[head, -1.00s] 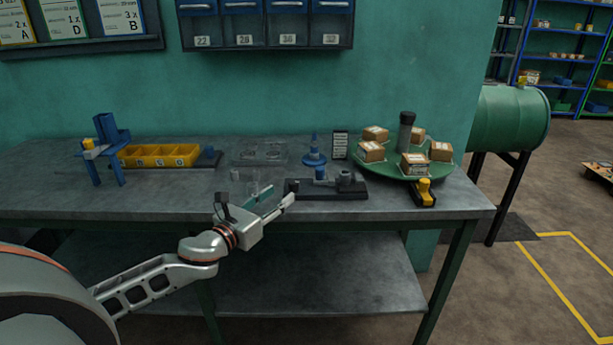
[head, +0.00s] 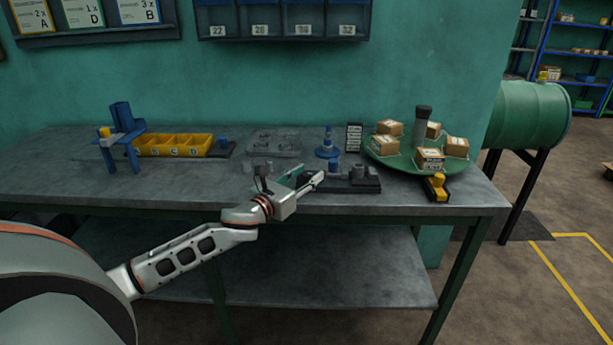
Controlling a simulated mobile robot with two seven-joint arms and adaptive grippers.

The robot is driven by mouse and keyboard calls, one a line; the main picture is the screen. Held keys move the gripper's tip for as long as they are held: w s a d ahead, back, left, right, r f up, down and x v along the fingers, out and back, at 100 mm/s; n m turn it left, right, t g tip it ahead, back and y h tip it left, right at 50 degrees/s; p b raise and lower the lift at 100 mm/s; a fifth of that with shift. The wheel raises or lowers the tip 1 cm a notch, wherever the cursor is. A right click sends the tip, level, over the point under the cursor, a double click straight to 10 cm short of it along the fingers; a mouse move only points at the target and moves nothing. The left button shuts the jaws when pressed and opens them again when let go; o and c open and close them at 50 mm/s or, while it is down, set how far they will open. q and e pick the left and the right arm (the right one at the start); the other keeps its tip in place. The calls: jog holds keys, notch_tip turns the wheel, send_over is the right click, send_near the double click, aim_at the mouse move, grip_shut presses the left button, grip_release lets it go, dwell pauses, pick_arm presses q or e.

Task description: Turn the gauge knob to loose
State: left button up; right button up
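A dark block fixture (head: 362,187) lies near the front edge of the workbench, with a small blue knob (head: 334,168) and a grey round part (head: 359,173) on top. The blue knob may be the gauge knob; no marking on it can be read. My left gripper (head: 310,174) reaches over the bench's front edge, just left of the fixture. Its two fingers are apart with nothing visible between them. One fingertip overlaps the fixture's left end in the picture; I cannot tell whether they touch. My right gripper is not in view.
On the workbench (head: 60,173) are a blue stand (head: 124,145), a yellow bin row (head: 174,146), a clear tray (head: 273,146), a blue cone-shaped piece (head: 328,146) and a green turntable (head: 383,158) with boxes. A yellow-black tool (head: 436,187) lies at the front right.

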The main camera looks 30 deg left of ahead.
pick_arm(q)
grip_shut()
